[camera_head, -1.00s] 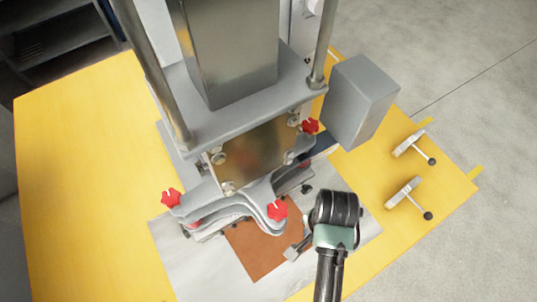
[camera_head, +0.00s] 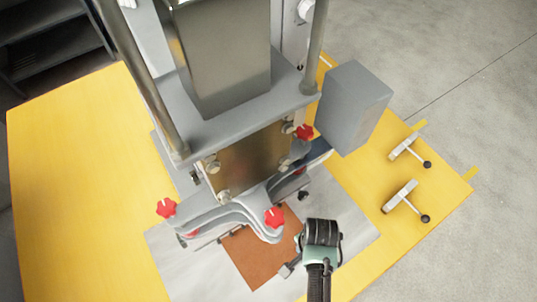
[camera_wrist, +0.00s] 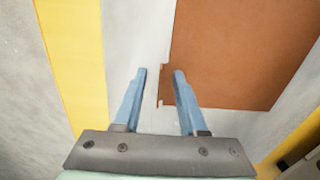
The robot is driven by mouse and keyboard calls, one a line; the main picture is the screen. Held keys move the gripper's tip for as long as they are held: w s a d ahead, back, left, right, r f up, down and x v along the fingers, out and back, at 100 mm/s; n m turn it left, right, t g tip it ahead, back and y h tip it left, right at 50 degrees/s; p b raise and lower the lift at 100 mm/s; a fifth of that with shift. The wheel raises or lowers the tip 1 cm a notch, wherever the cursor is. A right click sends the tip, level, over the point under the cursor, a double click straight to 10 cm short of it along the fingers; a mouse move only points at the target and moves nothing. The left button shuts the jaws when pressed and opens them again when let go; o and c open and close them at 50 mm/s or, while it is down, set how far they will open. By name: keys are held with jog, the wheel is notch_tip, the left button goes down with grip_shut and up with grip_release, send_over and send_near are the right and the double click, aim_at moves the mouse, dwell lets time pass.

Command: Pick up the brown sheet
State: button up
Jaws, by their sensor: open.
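The brown sheet (camera_head: 258,256) lies flat on a pale grey surface in front of the press, partly covered by the press's grey curved clamp in the head view. In the wrist view the brown sheet (camera_wrist: 235,55) fills the upper right, with a small notch on its left edge. My gripper (camera_wrist: 159,72) is open and empty. Its two blue fingers point toward that left edge, the right finger over the sheet and the left finger over the pale surface. In the head view my gripper (camera_head: 288,269) is at the sheet's right edge; its fingertips are too small to judge there.
The metal press (camera_head: 225,60) stands behind the sheet, with red knobs (camera_head: 274,217) on its clamps and a grey box (camera_head: 352,105) at its right. Two levers (camera_head: 404,199) stand on the yellow table (camera_head: 60,180) at the right. The table's left side is clear.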

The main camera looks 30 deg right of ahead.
grip_shut()
dwell(1.3)
